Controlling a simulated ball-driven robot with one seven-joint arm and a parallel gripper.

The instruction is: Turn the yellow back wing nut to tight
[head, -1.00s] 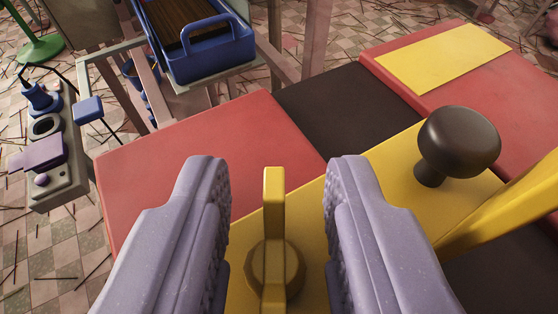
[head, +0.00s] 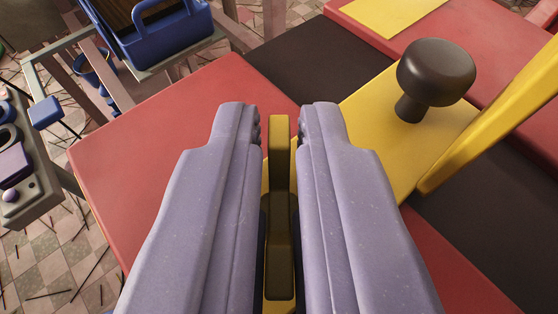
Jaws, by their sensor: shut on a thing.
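The yellow wing nut (head: 280,150) stands upright between the two lilac fingers of my gripper (head: 280,135) in the head view. My gripper is shut on its wing. The wing lies in line with the fingers, and its lower part is dark in their shadow. The nut's round base is mostly hidden by the fingers. The nut is on a yellow plate (head: 372,140) that crosses the red and dark machine top.
A dark round knob (head: 436,72) stands on the plate to the right, near a slanted yellow bar (head: 490,120). A red surface (head: 150,140) lies to the left. A blue tray (head: 165,35) on a stand is at the back left.

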